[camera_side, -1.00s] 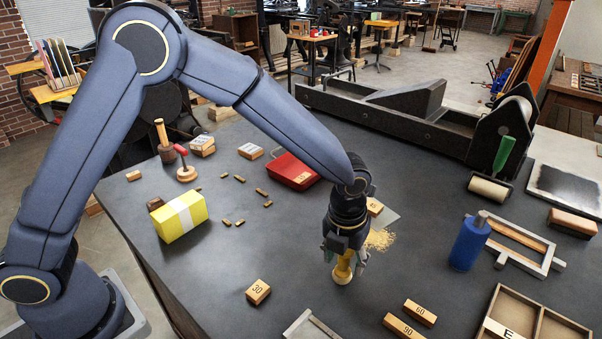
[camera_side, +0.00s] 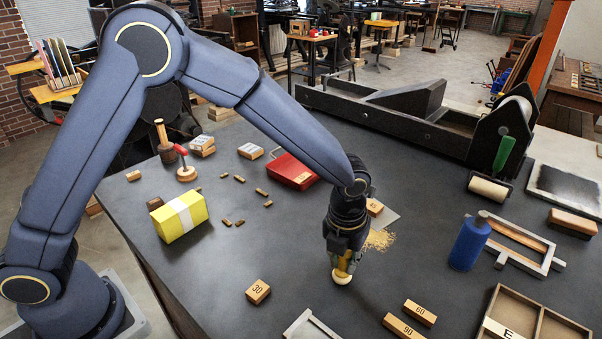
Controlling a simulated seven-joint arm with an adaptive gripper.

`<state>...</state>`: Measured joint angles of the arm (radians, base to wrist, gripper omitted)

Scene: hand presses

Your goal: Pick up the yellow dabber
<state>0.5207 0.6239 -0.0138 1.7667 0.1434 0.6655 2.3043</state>
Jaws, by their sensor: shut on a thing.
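The yellow dabber (camera_side: 342,276) stands on the dark table near its middle, with its pale rounded base down at the tabletop. My gripper (camera_side: 345,262) points down over it and is shut on its yellow handle. The fingers and the wrist hide most of the handle. I cannot tell whether the base is still touching the table.
A wooden block marked 30 (camera_side: 258,291) lies to the left, and blocks marked 60 (camera_side: 420,313) and 90 (camera_side: 403,327) to the right. A blue bottle (camera_side: 469,243) stands further right. A red tin (camera_side: 292,171) and a yellow package (camera_side: 180,218) lie behind and left.

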